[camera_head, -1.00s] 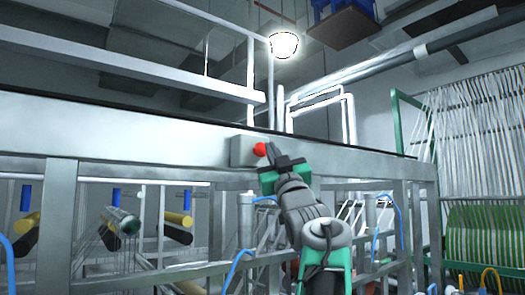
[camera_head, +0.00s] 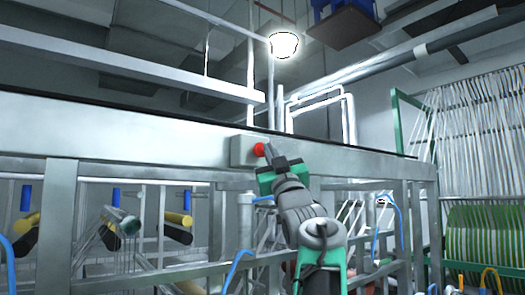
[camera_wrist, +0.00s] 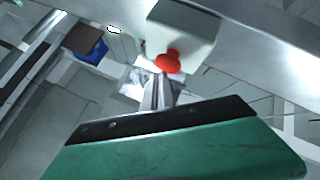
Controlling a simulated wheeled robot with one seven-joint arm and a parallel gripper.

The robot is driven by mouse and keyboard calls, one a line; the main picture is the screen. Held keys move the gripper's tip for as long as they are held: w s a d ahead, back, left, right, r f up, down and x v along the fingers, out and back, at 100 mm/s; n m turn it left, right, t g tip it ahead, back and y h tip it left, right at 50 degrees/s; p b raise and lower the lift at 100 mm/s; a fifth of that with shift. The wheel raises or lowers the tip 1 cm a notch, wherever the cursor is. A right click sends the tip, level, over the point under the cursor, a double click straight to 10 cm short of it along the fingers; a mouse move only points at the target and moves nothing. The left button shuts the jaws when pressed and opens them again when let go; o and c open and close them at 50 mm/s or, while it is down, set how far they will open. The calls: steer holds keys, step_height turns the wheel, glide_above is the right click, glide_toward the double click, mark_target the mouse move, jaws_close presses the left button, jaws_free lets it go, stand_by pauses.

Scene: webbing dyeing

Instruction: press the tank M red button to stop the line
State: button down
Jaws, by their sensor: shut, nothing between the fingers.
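The red button (camera_head: 259,149) sits on a grey box (camera_head: 240,151) fixed to the front of the long metal beam. It also shows in the wrist view as a red mushroom shape (camera_wrist: 168,61) on the pale box (camera_wrist: 183,30). My gripper (camera_head: 268,151) is shut and empty, with its fingertips just right of the button in the head view. In the wrist view the fingertips (camera_wrist: 159,82) are just below the button. I cannot tell whether they touch it.
The metal beam (camera_head: 130,137) runs across the frame, with posts and rails below it. Rollers (camera_head: 172,227) and blue hoses (camera_head: 236,268) lie underneath. A green rack with white strands (camera_head: 465,130) stands at the right.

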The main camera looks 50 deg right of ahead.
steer(key=shift+w+d, duration=0.15)
steer(key=shift+w, duration=0.5)
stand_by(0.7)
steer(key=shift+s, duration=0.1)
steer(key=shift+s+a+b, duration=0.2)
steer(key=shift+s+b, duration=0.2)
steer(key=shift+s, duration=0.45)
steer(key=shift+s+f, duration=0.1)
steer(key=s+b, duration=0.1)
steer(key=s, duration=0.1)
steer(key=s+a+b, duration=0.1)
steer(key=s, duration=0.1)
steer(key=shift+s, duration=0.35)
